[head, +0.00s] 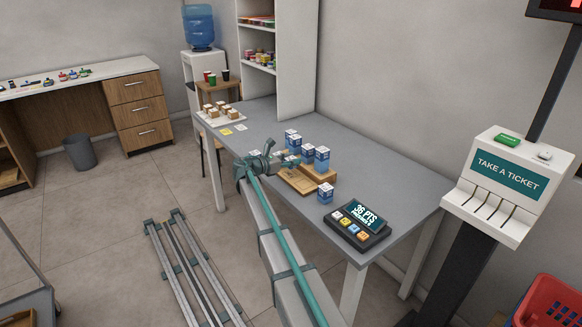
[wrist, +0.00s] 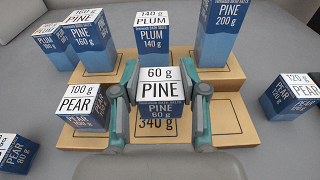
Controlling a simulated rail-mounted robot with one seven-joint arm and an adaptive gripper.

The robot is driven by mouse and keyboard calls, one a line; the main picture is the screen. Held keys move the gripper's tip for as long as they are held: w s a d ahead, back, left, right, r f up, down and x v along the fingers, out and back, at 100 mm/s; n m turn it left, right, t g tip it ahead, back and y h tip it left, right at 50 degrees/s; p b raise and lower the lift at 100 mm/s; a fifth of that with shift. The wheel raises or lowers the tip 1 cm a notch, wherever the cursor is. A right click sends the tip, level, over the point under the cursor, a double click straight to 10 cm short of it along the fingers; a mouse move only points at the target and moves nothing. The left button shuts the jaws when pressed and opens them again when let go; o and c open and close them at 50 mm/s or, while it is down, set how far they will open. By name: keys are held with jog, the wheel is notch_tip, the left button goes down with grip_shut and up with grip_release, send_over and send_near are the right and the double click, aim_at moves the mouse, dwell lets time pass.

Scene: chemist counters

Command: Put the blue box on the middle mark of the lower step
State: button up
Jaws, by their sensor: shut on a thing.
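My gripper (wrist: 159,112) is shut on a small blue box (wrist: 158,108) with a white top, labelled PINE 60 g. It holds the box upright, over the middle of the lower step (wrist: 250,133) of a wooden stand. A PEAR 100 g box (wrist: 84,108) stands at the left of the lower step. The right place there has an empty outlined mark (wrist: 230,117). In the head view my gripper (head: 277,160) is at the stand (head: 296,181); the held box is hard to make out.
The upper step bears taller boxes: PINE 160 g (wrist: 89,45), PLUM 140 g (wrist: 166,37) and PINE 200 g (wrist: 220,35). PEAR 120 g (wrist: 287,97) and PEAR 80 g (wrist: 15,152) stand on the counter (head: 262,118) beside the stand. A points display (head: 356,225) sits nearby.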

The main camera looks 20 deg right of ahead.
aim_at(291, 167)
jog(key=shift+w+f, duration=0.3)
jog(key=shift+w+d+f, duration=0.1)
jog(key=shift+w+f, duration=0.05)
jog(key=shift+f, duration=1.65)
jog(key=shift+f, duration=0.1)
jog(key=o, duration=1.2)
jog(key=shift+c, duration=0.2)
jog(key=b+v, duration=0.1)
jog(key=v, duration=1.1)
